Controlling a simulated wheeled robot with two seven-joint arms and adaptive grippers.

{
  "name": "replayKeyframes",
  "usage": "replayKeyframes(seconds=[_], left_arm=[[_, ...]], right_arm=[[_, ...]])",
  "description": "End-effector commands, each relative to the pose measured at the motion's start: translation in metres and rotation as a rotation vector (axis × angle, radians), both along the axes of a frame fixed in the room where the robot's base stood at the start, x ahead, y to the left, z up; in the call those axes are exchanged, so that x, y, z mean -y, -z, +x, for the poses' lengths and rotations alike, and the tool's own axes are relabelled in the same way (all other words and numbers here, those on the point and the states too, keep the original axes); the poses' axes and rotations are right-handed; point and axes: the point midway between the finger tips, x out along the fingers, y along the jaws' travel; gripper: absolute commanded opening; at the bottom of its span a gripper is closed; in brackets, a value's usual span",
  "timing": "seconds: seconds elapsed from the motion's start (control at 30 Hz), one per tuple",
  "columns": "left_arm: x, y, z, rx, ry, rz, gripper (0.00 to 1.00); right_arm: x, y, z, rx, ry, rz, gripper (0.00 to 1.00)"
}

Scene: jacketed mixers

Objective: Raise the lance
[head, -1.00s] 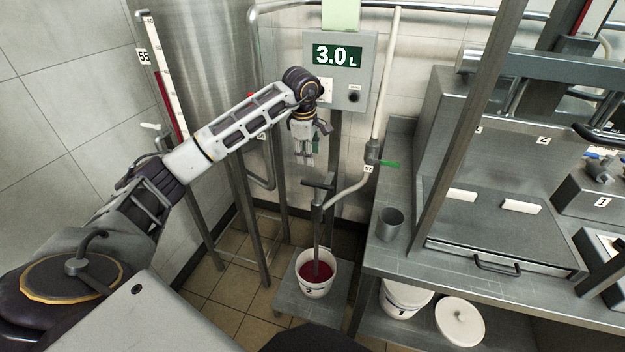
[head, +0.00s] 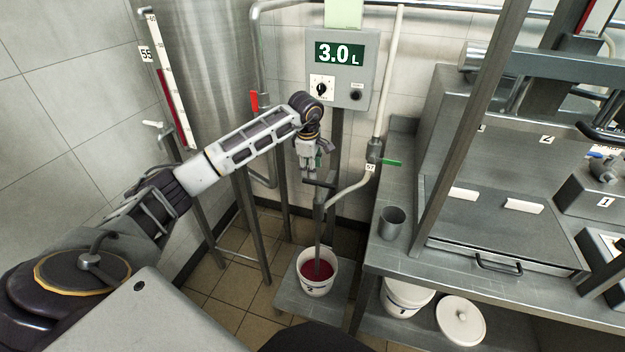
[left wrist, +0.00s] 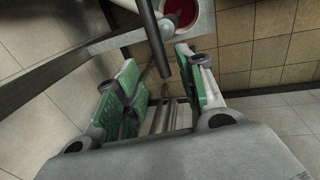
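The lance (head: 318,225) is a grey metal pipe with a crossbar handle (head: 318,180) on top. It stands upright with its lower end in a white bucket (head: 314,286) of red liquid. My left gripper (head: 310,170) is just above the handle, pointing down. In the left wrist view my left gripper (left wrist: 160,72) is open, with green pads apart. The dark handle bar (left wrist: 155,45) reaches toward the gap between the fingers; I cannot tell whether they touch it. The bucket also shows at the top of that view (left wrist: 182,14). My right gripper is not in view.
A display box (head: 341,70) reading 3.0 L hangs behind the gripper. A hose with a green-handled valve (head: 376,160) runs to the right of the lance. A grey cup (head: 391,223) stands on the steel bench to the right. Steel legs and pipes stand to the left.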

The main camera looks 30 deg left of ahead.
Motion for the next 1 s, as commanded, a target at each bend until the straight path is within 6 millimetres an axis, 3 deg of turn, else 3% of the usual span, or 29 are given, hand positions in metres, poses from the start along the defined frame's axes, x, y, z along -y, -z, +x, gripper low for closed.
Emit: replayKeyframes(seconds=[0.43,0.93,1.0], left_arm=[[-0.002,0.054,0.010,-0.001,0.000,-0.002,0.39],[-0.003,0.064,0.012,0.001,0.001,0.000,0.39],[-0.003,0.064,0.012,0.001,0.001,0.000,0.31]], right_arm=[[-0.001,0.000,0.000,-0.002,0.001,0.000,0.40],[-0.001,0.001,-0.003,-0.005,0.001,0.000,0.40],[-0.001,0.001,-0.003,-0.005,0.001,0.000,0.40]])
